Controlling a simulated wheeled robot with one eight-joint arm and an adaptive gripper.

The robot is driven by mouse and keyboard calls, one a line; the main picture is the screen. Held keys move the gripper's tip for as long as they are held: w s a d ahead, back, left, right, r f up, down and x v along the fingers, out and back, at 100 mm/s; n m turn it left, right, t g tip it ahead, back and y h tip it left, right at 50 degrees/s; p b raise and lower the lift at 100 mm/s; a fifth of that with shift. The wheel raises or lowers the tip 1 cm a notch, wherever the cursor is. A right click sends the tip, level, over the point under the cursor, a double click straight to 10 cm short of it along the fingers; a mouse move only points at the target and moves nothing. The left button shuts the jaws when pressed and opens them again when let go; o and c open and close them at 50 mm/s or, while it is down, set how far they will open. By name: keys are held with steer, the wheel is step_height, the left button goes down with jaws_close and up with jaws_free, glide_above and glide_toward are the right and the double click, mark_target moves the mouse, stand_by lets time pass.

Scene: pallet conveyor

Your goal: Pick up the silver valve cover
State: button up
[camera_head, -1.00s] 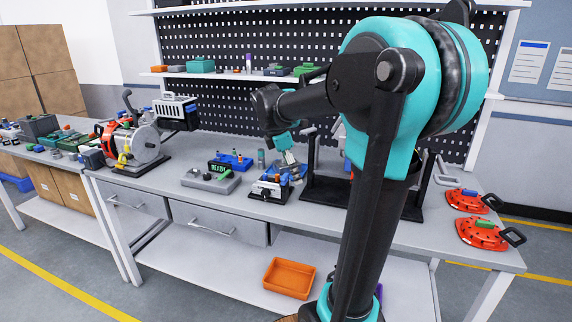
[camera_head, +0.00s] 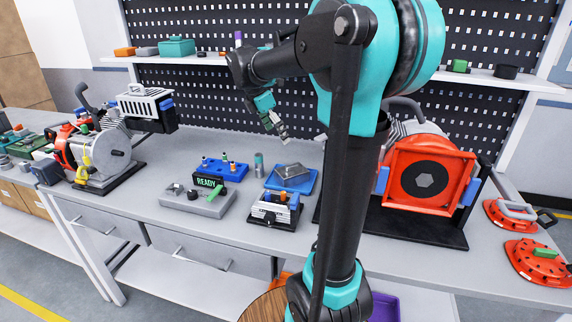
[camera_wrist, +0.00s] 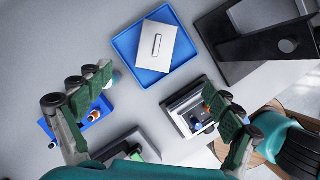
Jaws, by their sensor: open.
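The silver valve cover (camera_head: 291,172) appears as a pale metal block lying in a shallow blue tray (camera_head: 308,187) on the workbench. In the wrist view the cover (camera_wrist: 172,47) is a flat silver rectangle with a raised bar on top, tilted within the blue tray (camera_wrist: 124,44). My gripper (camera_head: 279,129) is above the bench, just behind and above the tray. In the wrist view its fingers (camera_wrist: 158,85) are spread wide and empty; the cover is beyond them, towards the top, and not touched.
A small black-and-silver fixture (camera_head: 273,210) stands close in front of the tray. A grey box with a READY display (camera_head: 209,183) and a blue holder (camera_head: 222,168) are to its left. A large red-framed machine (camera_head: 428,178) on a black base is at the right.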

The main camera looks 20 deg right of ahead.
mark_target(290, 166)
steer(key=x, duration=1.2)
steer(key=shift+w+a+f, duration=0.1)
steer(key=shift+w, duration=0.25)
steer(key=shift+a+x, duration=0.15)
steer(key=shift+x, duration=1.15)
steer(key=shift+a+x, duration=0.1)
steer(key=shift+x, duration=1.25)
steer(key=shift+f, duration=0.1)
steer(key=c, duration=1.5)
steer(key=shift+c, duration=0.2)
step_height(290, 166, up, 25)
